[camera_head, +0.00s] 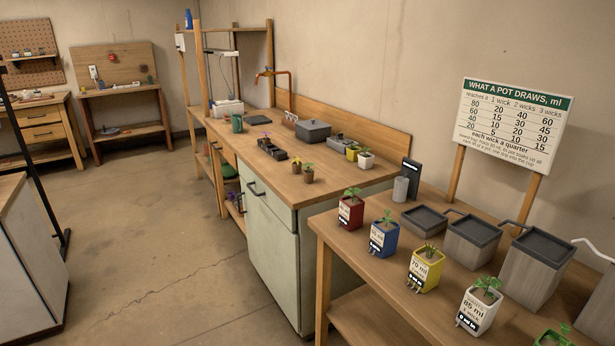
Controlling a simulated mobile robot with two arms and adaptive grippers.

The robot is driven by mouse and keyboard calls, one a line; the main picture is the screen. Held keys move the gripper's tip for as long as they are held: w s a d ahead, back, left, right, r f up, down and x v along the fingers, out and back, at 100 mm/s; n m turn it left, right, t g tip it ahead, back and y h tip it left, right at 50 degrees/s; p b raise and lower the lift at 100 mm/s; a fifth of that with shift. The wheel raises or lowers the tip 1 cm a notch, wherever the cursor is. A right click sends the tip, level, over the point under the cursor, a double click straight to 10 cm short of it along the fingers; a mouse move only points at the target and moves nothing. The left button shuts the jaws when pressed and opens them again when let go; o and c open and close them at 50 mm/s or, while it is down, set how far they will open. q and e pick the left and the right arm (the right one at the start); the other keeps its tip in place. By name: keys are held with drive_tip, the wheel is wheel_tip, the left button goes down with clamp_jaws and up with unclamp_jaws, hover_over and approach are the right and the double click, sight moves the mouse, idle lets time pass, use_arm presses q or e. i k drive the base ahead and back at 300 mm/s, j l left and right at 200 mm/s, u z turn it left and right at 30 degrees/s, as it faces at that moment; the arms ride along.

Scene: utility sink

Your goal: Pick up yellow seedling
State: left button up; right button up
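A yellow pot (424,274) with a small green seedling (429,251) stands upright on the near wooden table. Its white label seems to read 70 ml. It is in a row between a blue pot (384,240) and a white pot (478,314), apart from both. Neither of my grippers is in view.
A red pot (350,212) and a green pot (553,339) are in the same row. Grey lidded containers (472,242) stand behind it, below a sign (514,120). The farther bench (337,189) holds small pots and boxes. The floor (160,260) at left is clear.

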sight(296, 164)
drive_tip(key=i+j, duration=0.1)
drive_tip(key=i, duration=0.35)
drive_tip(key=i+j, duration=0.1)
drive_tip(key=i, duration=0.35)
